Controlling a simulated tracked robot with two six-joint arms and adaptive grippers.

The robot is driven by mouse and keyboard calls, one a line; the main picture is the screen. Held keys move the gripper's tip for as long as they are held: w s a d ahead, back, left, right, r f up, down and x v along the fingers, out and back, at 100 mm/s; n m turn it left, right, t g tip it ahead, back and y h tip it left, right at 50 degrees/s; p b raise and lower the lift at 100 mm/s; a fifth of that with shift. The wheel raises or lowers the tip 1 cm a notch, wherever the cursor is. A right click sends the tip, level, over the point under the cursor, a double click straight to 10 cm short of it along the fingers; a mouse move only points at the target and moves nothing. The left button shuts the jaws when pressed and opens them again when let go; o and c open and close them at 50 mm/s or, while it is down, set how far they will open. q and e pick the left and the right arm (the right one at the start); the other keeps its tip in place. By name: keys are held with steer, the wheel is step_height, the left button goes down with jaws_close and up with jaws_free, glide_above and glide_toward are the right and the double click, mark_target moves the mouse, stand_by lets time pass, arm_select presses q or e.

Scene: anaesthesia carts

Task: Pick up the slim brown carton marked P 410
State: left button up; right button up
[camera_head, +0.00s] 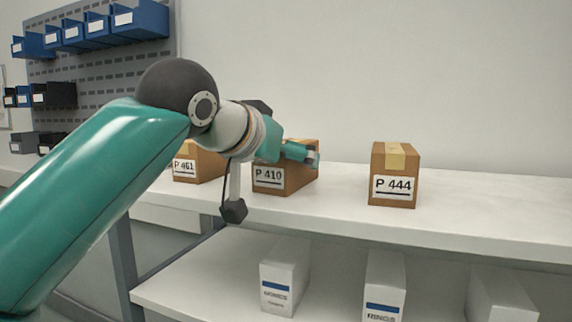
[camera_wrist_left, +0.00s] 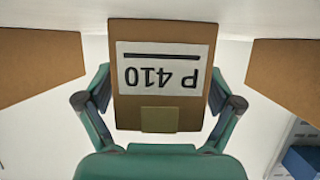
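The slim brown carton marked P 410 (camera_head: 270,178) stands upright on the white upper shelf, partly hidden by my left gripper (camera_head: 304,154) at its top and right side. In the left wrist view the carton (camera_wrist_left: 160,105) is centred, its label upside down. There the two fingers of my left gripper (camera_wrist_left: 160,88) are spread, one on each side of the carton's outline. Small gaps seem to show beside the carton; I cannot tell whether the fingers touch it. My right gripper is in neither view.
Cartons P 461 (camera_head: 205,166) and P 444 (camera_head: 394,176) stand left and right of it on the shelf (camera_head: 480,215). White boxes (camera_head: 285,280) stand on the lower shelf. Blue bins (camera_head: 140,20) hang on the back-left panel. The shelf right of P 444 is clear.

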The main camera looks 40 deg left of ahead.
arm_select(q)
steer(key=c, duration=1.1)
steer(key=shift+r, duration=0.1)
